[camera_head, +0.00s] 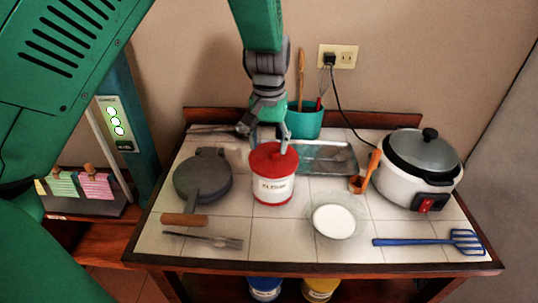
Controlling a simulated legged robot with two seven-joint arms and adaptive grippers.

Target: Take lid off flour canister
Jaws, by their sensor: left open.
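The flour canister (273,190) is white with a printed label and a red band at its base. It stands upright on the tiled table, left of the middle. Its red lid (266,160) sits on top. My left gripper (270,146) comes down from above and is open at the lid's top, its fingers around the middle of the lid. I cannot tell whether the fingers touch the lid or its knob. My right gripper is not in view.
A dark round pan (203,179) is left of the canister. A bowl of white powder (334,220) and a metal tray (326,157) are to its right. A teal utensil pot (305,122) stands behind. A rice cooker (416,170) and blue spatula (430,241) are at right.

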